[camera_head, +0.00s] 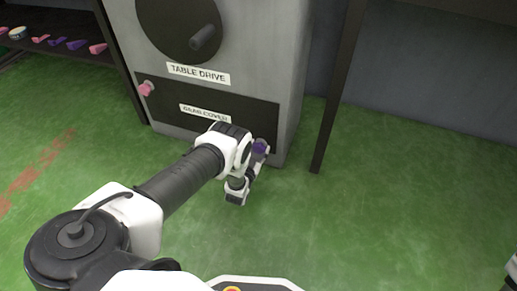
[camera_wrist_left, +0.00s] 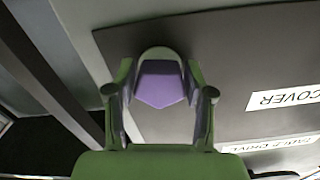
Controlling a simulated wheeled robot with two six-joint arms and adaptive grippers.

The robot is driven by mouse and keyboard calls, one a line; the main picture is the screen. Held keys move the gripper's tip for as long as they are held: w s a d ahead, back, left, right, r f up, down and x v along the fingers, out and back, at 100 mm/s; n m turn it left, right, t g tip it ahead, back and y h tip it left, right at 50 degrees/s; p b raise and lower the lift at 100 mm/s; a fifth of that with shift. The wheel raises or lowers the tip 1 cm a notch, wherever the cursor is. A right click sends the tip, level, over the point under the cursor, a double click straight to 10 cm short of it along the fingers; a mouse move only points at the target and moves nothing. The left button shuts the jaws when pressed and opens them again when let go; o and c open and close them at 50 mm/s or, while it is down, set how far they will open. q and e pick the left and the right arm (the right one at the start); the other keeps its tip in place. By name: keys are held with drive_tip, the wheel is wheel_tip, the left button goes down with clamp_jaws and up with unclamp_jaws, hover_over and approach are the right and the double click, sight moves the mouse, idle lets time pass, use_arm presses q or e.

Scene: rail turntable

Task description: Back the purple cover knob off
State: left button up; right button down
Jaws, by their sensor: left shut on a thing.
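The purple cover knob (camera_head: 260,146) is at the lower right corner of the dark gear cover (camera_head: 190,108) on the grey cabinet. In the left wrist view the purple knob (camera_wrist_left: 161,86) sits between the two fingers of my left gripper (camera_wrist_left: 160,95). The left gripper (camera_head: 258,158) is shut on it, and the wrist hides part of the knob in the head view. A pink knob (camera_head: 146,89) is at the cover's upper left corner. Only a small piece of my right arm shows at the right edge; its gripper is out of view.
Above the cover are a "TABLE DRIVE" label (camera_head: 198,74) and a round dark wheel with a handle (camera_head: 204,38). A dark post (camera_head: 338,90) stands right of the cabinet. A shelf (camera_head: 60,58) at upper left holds several small coloured items. The green floor (camera_head: 400,200) at right is clear.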

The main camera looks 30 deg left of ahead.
use_arm(q)
drive_tip(key=o, duration=1.2)
drive_tip(key=v, duration=1.2)
